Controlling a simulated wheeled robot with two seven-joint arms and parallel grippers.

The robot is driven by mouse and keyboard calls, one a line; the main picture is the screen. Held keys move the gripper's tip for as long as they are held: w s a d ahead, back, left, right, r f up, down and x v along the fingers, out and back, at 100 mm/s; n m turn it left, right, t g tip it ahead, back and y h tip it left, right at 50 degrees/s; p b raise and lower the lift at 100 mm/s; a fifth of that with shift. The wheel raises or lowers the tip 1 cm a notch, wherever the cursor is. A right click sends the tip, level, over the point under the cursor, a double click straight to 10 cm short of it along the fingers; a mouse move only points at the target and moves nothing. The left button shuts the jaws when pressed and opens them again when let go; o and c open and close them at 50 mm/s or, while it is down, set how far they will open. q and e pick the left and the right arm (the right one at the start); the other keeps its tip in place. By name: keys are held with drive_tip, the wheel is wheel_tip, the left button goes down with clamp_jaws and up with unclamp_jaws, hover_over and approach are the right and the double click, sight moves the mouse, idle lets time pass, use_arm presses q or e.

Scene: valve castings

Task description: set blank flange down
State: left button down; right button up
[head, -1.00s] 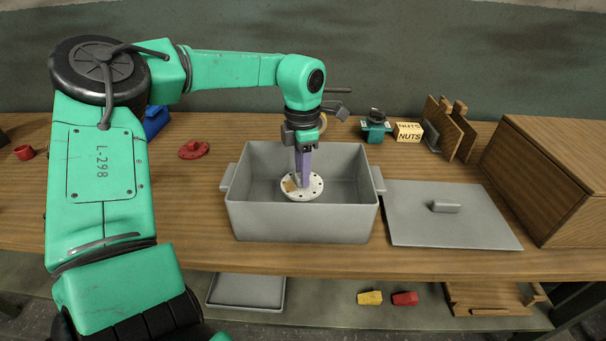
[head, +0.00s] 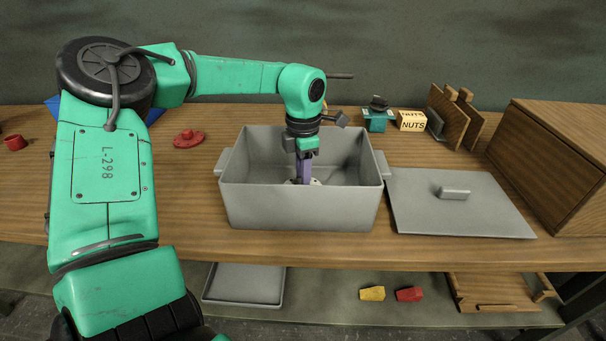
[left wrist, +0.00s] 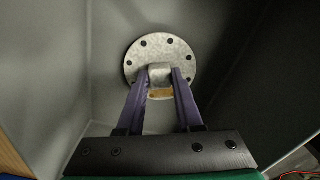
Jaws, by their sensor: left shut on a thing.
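The blank flange (left wrist: 177,50) is a pale grey round plate with bolt holes and a raised block in its middle. In the head view only a sliver of the flange (head: 315,182) shows over the front wall of the grey box (head: 300,207). My left gripper (left wrist: 160,75) is shut on the flange's block, with a purple finger on each side. In the head view my left gripper (head: 303,180) points straight down inside the open box. The front wall hides the flange's underside, so I cannot tell whether it touches the floor. My right gripper is not in view.
The box's grey lid (head: 455,210) lies on the bench to the right, beside a wooden cabinet (head: 560,165). A red flanged part (head: 188,138) lies left of the box. A nuts carton (head: 411,121) and a teal device (head: 377,120) stand behind it.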

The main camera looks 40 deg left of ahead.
use_arm(q)
drive_tip(key=shift+f, duration=0.1)
idle(0.5)
drive_tip(key=shift+c, duration=2.4)
unclamp_jaws()
drive_tip(key=shift+d, duration=0.1)
drive_tip(key=shift+s+f, duration=0.1)
wheel_tip(320, 180, up, 15)
drive_tip(key=shift+f, duration=0.2)
